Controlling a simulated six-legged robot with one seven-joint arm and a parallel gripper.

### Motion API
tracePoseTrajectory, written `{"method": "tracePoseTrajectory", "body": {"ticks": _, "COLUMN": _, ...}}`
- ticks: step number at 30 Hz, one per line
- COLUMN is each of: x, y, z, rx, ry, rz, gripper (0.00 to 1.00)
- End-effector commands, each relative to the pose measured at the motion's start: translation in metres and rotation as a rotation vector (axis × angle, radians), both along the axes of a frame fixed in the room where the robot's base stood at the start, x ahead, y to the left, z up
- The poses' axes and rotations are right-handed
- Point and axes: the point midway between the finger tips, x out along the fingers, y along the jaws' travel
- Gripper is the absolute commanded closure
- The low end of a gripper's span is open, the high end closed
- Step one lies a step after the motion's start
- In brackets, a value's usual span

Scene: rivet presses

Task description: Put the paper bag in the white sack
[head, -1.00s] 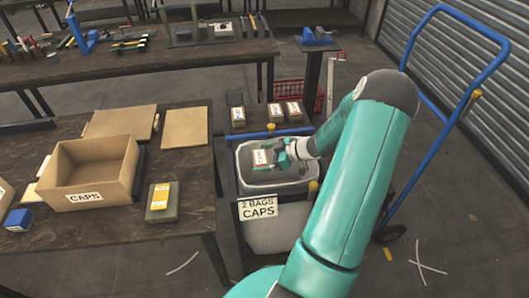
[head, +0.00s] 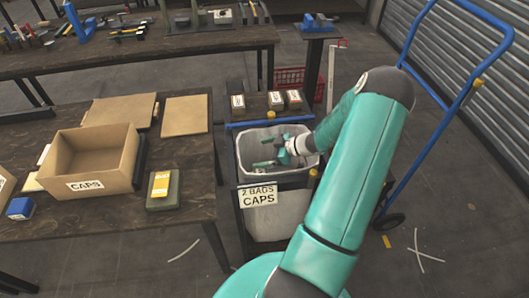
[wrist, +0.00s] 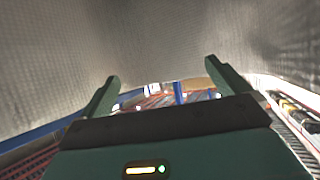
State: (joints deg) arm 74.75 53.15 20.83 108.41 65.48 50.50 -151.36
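The white sack (head: 278,224) hangs open in a dark stand with a blue bar, behind a sign reading "2 BAGS CAPS". My gripper (head: 264,152) is at the sack's mouth, its two green fingers apart. In the wrist view my gripper (wrist: 162,76) is also open, with nothing between the fingers. A pale woven surface (wrist: 50,60), apparently the sack's inside, fills much of that view. The labelled paper bag seen earlier at my gripper is not visible now; the sack's bottom is hidden.
Several small labelled packs (head: 276,101) stand on a shelf behind the sack. The left table (head: 120,220) holds an open box marked CAPS (head: 94,166) and a green pack with a yellow label (head: 161,188). A blue hand truck (head: 440,88) stands to the right.

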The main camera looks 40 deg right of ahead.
Motion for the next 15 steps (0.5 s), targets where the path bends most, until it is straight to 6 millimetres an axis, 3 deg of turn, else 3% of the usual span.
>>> {"method": "tracePoseTrajectory", "body": {"ticks": 7, "x": 0.000, "y": 0.000, "z": 0.008, "rx": -0.001, "ry": 0.000, "rz": 0.000, "gripper": 0.00}}
{"method": "tracePoseTrajectory", "body": {"ticks": 11, "x": 0.000, "y": -0.001, "z": 0.029, "rx": -0.003, "ry": -0.001, "rz": 0.001, "gripper": 0.00}}
{"method": "tracePoseTrajectory", "body": {"ticks": 15, "x": -0.013, "y": 0.009, "z": 0.050, "rx": -0.002, "ry": 0.001, "rz": 0.000, "gripper": 0.00}}
